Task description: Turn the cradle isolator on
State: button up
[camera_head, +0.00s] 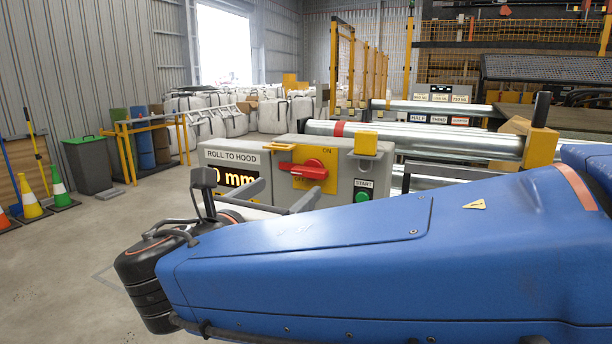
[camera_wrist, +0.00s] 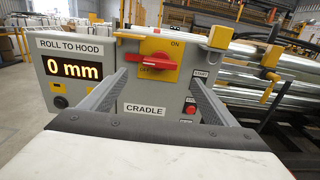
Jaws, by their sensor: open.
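The cradle isolator is a red rotary handle (camera_head: 301,169) on a yellow plate (camera_head: 326,184), on the front of a grey control box (camera_head: 372,168). In the wrist view the red handle (camera_wrist: 148,62) lies roughly level, its long end to the left. "ON" is printed above it, and an off label is partly hidden below the handle. A "CRADLE" label (camera_wrist: 146,109) is lower on the box. My gripper (camera_wrist: 158,80) is open and empty, its two grey fingers spread in front of the box, either side of and below the handle. It also shows in the head view (camera_head: 288,190).
A display reading "0 mm" (camera_wrist: 76,71) is left of the isolator. A green start button (camera_wrist: 198,83) and a red button (camera_wrist: 190,109) are to the right. Yellow brackets (camera_wrist: 220,37) stick up at the box top. Metal rollers (camera_head: 430,140) lie behind. Floor is open at left.

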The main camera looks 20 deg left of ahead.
aim_at(307, 174)
jog(key=w, duration=0.7)
jog(key=w+d, duration=0.1)
jog(key=w, duration=0.3)
jog(key=c, duration=1.1)
